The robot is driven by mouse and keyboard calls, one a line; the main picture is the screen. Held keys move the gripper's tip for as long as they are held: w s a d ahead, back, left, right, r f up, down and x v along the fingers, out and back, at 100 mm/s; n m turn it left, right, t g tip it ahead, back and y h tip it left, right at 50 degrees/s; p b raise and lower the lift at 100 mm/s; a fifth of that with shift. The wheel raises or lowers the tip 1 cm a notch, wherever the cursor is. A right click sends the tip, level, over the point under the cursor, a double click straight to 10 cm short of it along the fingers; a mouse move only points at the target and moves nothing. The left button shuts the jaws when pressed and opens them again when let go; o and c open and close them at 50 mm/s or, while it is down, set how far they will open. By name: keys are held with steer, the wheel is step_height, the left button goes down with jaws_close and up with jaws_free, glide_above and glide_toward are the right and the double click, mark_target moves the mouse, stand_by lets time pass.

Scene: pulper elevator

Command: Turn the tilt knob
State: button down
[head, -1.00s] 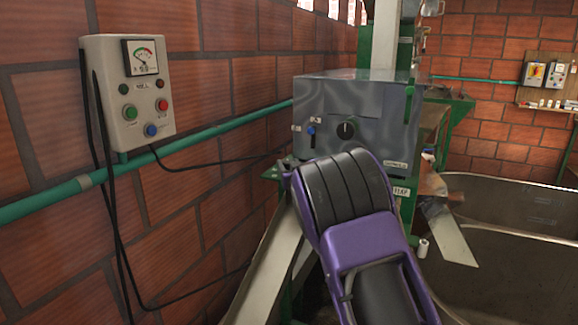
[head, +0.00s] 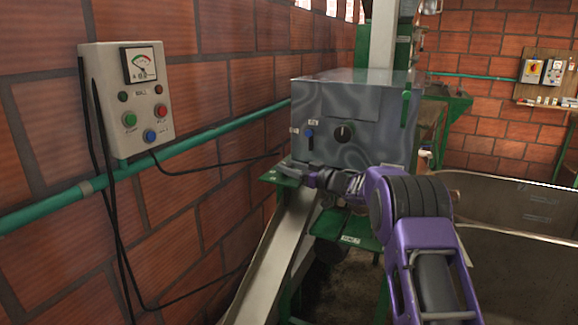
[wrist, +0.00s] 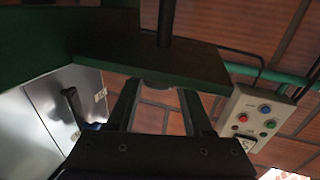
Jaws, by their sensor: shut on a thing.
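No label that I can read marks the tilt knob. Below the box is a green bracket (head: 268,176), with a grey part (head: 300,167) on it. My gripper (head: 312,177) is level with this bracket, below the lever and black knob. In the wrist view my gripper (wrist: 160,92) has its fingers either side of a small dark round part (wrist: 157,84) at the edge of the green plate (wrist: 95,58). The contact itself is mostly hidden.
A beige control box (head: 130,100) with a gauge and coloured buttons hangs on the brick wall at left. A green pipe (head: 210,138) runs along that wall. A pale chute (head: 275,255) slopes down below the bracket. A large grey tank (head: 510,215) stands at right.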

steer(key=shift+w+d+n+g+y, duration=0.15)
steer(key=shift+n+g+y, duration=0.85)
steer(key=shift+g, duration=0.5)
steer(key=shift+n+g, duration=0.6)
steer(key=shift+g, duration=0.1)
steer(key=shift+c, duration=1.5)
jaws_free()
steer(key=b+v, duration=0.1)
steer(key=v, duration=1.6)
steer(key=shift+f, duration=0.2)
steer(key=shift+d, duration=0.15)
